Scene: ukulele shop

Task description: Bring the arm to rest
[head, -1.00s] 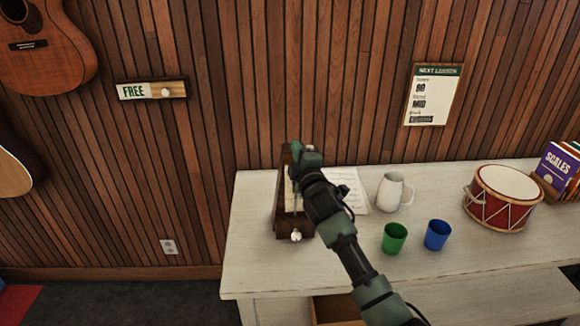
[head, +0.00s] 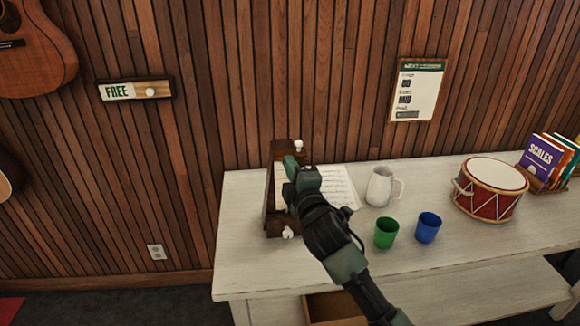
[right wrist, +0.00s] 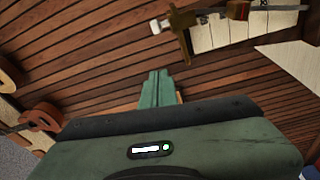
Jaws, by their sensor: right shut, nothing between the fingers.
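My right gripper (head: 292,168) is over the left part of the white table (head: 245,215), in front of a dark wooden box-like piece (head: 273,225) with white knobs. It hides the middle of that piece. The gripper's fingers (right wrist: 158,88) are together and empty in the right wrist view, with the wood-slat wall behind them. My right arm comes in from the bottom. My left gripper is not in view.
Sheet music (head: 335,183), a white mug (head: 380,187), a green cup (head: 386,233), a blue cup (head: 428,228) and a red drum (head: 489,190) stand or lie right of my gripper. A FREE sign (head: 117,92) hangs on the wall. The table's front right is clear.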

